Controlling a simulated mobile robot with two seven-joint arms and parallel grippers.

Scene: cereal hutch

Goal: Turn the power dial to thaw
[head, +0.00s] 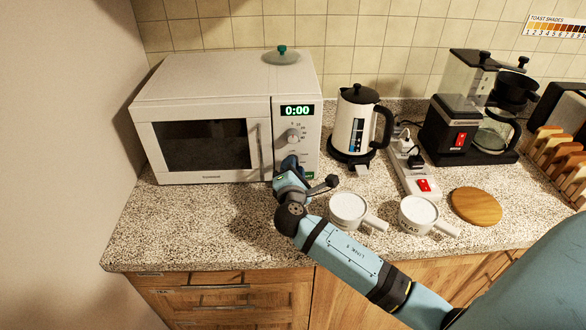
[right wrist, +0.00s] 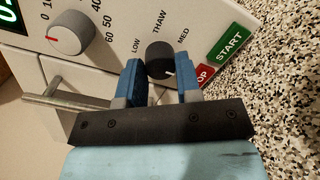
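The white microwave (head: 225,88) stands at the left of the counter, its display reading 0:00. Its black power dial (right wrist: 160,57) shows in the right wrist view below the larger grey timer knob (right wrist: 72,32). LOW, THAW and MED are printed around the dial. In the head view my right gripper (head: 290,164) hides the dial. My left gripper is not in view.
The START button (right wrist: 229,46) and a partly hidden red STOP button (right wrist: 205,75) sit right beside the fingers. The door handle (right wrist: 55,98) is at the left. Two white cups (head: 348,208) stand near my right forearm, and a kettle (head: 357,118) stands behind them.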

